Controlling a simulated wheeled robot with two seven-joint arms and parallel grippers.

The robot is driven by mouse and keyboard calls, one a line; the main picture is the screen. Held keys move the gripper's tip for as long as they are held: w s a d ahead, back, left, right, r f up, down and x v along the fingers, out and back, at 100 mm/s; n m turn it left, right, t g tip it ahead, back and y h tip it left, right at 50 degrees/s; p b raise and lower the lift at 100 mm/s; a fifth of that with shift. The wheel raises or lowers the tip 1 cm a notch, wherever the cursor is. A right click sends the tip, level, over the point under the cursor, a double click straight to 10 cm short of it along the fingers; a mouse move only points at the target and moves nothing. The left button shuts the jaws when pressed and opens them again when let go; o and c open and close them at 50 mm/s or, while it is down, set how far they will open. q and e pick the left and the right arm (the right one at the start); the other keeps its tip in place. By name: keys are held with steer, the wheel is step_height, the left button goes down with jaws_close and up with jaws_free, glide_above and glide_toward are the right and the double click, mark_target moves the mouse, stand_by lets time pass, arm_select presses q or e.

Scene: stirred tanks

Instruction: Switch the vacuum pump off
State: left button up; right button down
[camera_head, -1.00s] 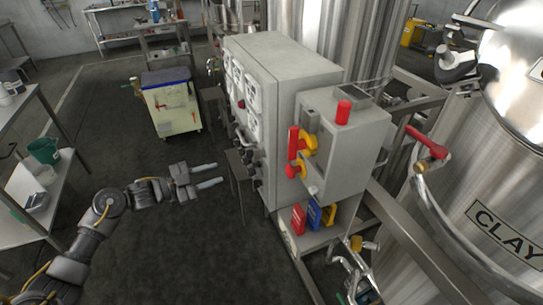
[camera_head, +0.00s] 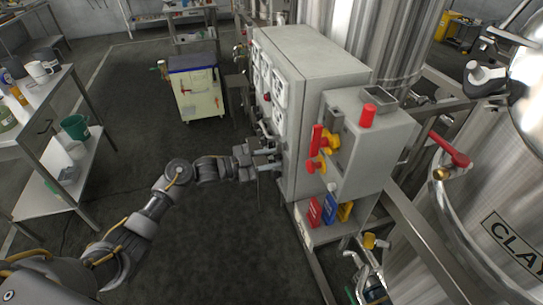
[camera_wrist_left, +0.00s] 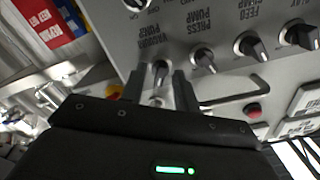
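The grey control cabinet (camera_head: 305,75) stands in the middle of the head view, its switch panel facing left. In the left wrist view the vacuum pump switch (camera_wrist_left: 160,70), a metal knob beside the label "VACUUM PUMP", shows between my fingertips. My left gripper (camera_head: 268,160) is right at the lower part of the panel; it also shows in the left wrist view (camera_wrist_left: 163,82). Its two fingers are apart, one on each side of the knob; I cannot tell whether they touch it. My right gripper is not in view.
In the left wrist view, the press pump knob (camera_wrist_left: 203,56), feed pump knob (camera_wrist_left: 250,46) and a red button (camera_wrist_left: 253,110) are nearby. A side box with a red lever (camera_head: 317,136) adjoins the cabinet. A shelf table (camera_head: 50,125) stands left; open floor lies between.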

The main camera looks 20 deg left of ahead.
arm_select(q)
steer(key=shift+w+d, duration=0.1)
steer(key=shift+d, duration=0.05)
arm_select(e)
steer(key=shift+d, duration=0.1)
arm_select(q)
jaws_close()
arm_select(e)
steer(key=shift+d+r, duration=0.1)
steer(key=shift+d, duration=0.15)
arm_select(q)
steer(key=shift+n, duration=0.3)
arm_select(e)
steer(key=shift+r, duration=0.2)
arm_select(q)
steer(key=n+p, duration=0.6)
steer(key=n, duration=0.5)
steer(key=shift+w+r+p, duration=0.1)
steer(key=shift+p, duration=0.2)
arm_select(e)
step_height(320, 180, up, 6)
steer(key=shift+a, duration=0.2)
arm_select(q)
steer(key=shift+n, duration=0.3)
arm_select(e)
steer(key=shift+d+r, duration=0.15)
